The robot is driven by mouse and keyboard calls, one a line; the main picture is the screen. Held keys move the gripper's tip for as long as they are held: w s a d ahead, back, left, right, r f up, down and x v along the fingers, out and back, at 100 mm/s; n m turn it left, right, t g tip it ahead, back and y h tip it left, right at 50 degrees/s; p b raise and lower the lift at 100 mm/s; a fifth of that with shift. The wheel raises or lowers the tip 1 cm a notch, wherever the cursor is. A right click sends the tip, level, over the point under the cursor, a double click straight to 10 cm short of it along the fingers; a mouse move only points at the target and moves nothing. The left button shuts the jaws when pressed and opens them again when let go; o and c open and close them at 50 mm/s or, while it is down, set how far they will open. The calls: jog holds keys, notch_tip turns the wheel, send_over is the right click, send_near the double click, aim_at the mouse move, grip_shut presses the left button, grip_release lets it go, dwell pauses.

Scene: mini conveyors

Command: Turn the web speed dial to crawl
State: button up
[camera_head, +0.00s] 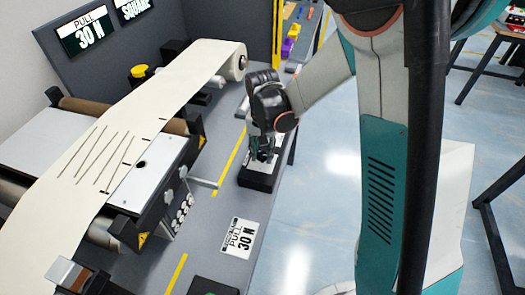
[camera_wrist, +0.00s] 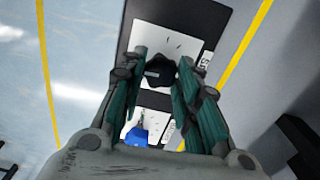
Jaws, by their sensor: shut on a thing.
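The web speed dial is a dark knob (camera_wrist: 160,71) on a white plate (camera_wrist: 165,40) in the wrist view. The plate lies on a black control box (camera_head: 258,181) at the right edge of the grey bench. My gripper (camera_wrist: 164,64) points down over the box, its teal fingers on either side of the knob, shut on it. It also shows in the head view (camera_head: 264,150), where it hides the knob. A short light mark shows on the knob's left side. Markings on the plate are too small to read.
A cream web (camera_head: 160,95) runs over rollers to the left. A metal handle (camera_head: 203,183) juts out near the box.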

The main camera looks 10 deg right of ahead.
aim_at(263, 155)
jog(key=n, duration=0.4)
jog(key=shift+n, duration=1.9)
jog(key=o, duration=1.1)
jog(key=shift+c, duration=0.2)
jog(key=shift+r, duration=0.1)
notch_tip(263, 155, up, 12)
